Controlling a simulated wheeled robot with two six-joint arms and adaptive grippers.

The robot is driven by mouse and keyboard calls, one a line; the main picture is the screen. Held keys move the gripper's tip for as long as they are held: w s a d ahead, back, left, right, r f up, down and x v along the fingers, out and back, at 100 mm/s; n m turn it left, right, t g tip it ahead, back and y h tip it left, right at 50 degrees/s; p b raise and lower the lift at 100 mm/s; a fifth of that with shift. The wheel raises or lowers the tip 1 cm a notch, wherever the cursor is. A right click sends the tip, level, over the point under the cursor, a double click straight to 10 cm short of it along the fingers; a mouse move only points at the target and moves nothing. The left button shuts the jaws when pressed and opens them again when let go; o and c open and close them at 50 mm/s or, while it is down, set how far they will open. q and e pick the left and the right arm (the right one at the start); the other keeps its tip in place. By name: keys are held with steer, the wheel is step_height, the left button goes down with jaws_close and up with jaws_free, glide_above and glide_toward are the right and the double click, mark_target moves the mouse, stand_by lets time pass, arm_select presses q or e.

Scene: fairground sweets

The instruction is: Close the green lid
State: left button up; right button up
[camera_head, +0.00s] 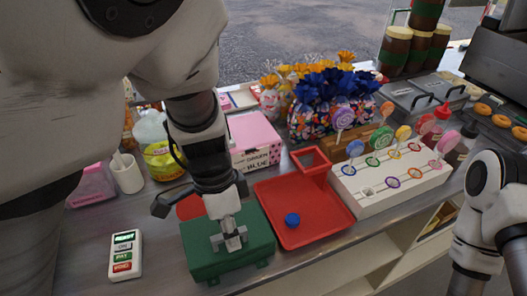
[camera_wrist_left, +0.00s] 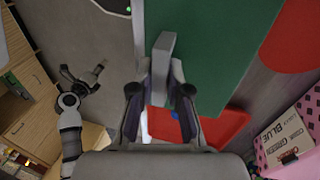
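A green box with a green lid (camera_head: 200,247) stands on the counter in the head view, left of a red tray. The lid looks flat on top of the box, as far as I can see past my arm. A grey bar handle (camera_wrist_left: 166,46) sits on the lid. My left gripper (camera_head: 229,236) points down onto the lid. In the left wrist view my left gripper (camera_wrist_left: 162,85) has the handle between its fingers and looks shut on it. My right gripper (camera_wrist_left: 84,76) is open and empty, far from the box, out of the head view.
The red tray (camera_head: 332,223) with a blue cap (camera_head: 292,220) is right of the box. A white lollipop stand (camera_head: 375,197) is further right. A card reader (camera_head: 125,255) lies at left. A pink box (camera_head: 253,135) and a red disc (camera_head: 190,207) are behind.

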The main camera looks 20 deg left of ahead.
arm_select(q)
steer(key=o, duration=0.4)
steer(key=shift+s+f+y, duration=0.1)
steer(key=shift+y, duration=0.2)
steer(key=shift+c, duration=0.2)
